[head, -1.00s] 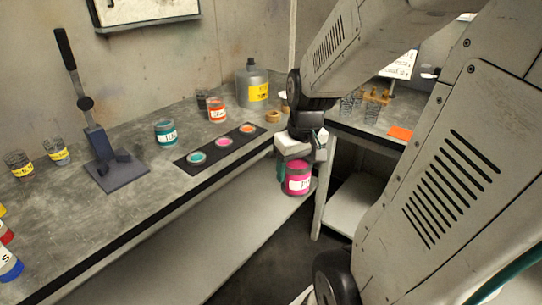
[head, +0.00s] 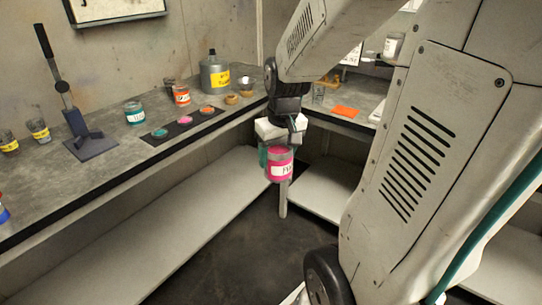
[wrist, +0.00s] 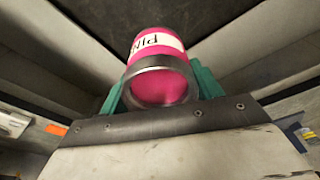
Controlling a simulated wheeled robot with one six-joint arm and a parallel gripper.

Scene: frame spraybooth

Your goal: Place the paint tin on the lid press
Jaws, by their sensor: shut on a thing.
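A pink paint tin (head: 281,165) with a white label hangs in my gripper (head: 270,154), over the floor in front of the bench corner. In the wrist view the tin (wrist: 160,85) sits between the two green fingers of my gripper (wrist: 160,92), which are shut on its sides. The lid press (head: 82,135), with a dark base and a tall black-handled lever, stands on the left bench. My gripper is well to the right of the press and apart from it.
The left bench (head: 60,190) also holds a teal tin (head: 134,113), an orange tin (head: 182,95), a dark strip with coloured lids (head: 160,133) and a grey jug (head: 214,75). An orange sheet (head: 346,112) lies on the right bench. The floor (head: 225,245) is clear.

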